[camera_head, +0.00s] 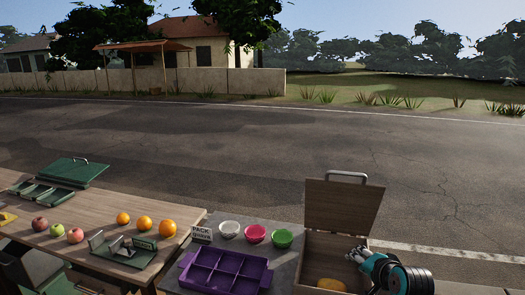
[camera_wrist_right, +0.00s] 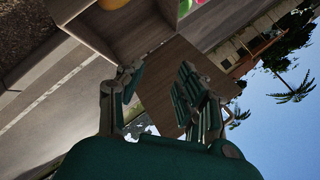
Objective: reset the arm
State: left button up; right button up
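My right arm comes in at the lower right of the head view. Its gripper (camera_head: 358,254) is at the right side of the open wooden box (camera_head: 312,246), by the foot of its raised lid (camera_head: 343,207). In the right wrist view the two fingers of this gripper (camera_wrist_right: 160,85) stand apart with nothing between them. The lid and the box interior show behind them. A yellow-orange item (camera_head: 331,284) lies in the box, apart from the gripper. My left gripper is not in view.
Oranges (camera_head: 144,222), apples (camera_head: 75,235), a green stand (camera_head: 128,252) and a green case (camera_head: 70,170) are on the left table. Open road lies beyond.

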jog(key=s+a+f+n+g, duration=0.25)
jog(key=s+f, duration=0.35)
jog(key=s, duration=0.3)
jog(key=s+a+f+n+g, duration=0.1)
jog(key=s+f+n, duration=0.35)
jog(key=s, duration=0.35)
jog(key=s+a+f+n+g+h, duration=0.1)
jog(key=s+a+f+n+g, duration=0.15)
jog(key=s, duration=0.85)
jog(key=s+a+f+n+g, duration=0.1)
jog(key=s+n+g, duration=0.15)
jog(key=s, duration=0.85)
notch_tip(320, 180, down, 32)
jog(key=s+n+b, duration=0.1)
jog(key=s+b, duration=0.1)
jog(key=b, duration=0.3)
jog(key=s+d+f+g+b, duration=0.2)
jog(key=s+d+f+b, duration=0.1)
jog(key=s+f, duration=1.3)
notch_tip(320, 180, down, 3)
jog(key=shift+d+r, duration=0.1)
jog(key=shift+d, duration=0.05)
